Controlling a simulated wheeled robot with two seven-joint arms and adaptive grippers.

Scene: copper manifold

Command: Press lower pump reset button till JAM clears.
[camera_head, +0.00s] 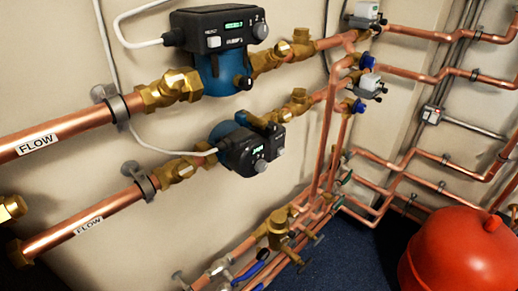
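The lower pump (232,133) has a blue body and a black control head (249,151), and sits in the lower copper flow pipe on the wall. Its head is turned at an angle and carries a small green-lit display (259,149), too small to read. A light round button or knob (260,166) shows on its front face, and another light knob (280,151) is at its right end. I cannot tell which is the reset button. Neither of my grippers is in view, and nothing touches the lower pump.
The upper pump (222,32) with a green display is above. Brass valves (174,89) and copper pipes (75,126) labelled FLOW run across the wall. Pipework and a red vessel (458,254) are at the right. Blue floor (345,250) shows between.

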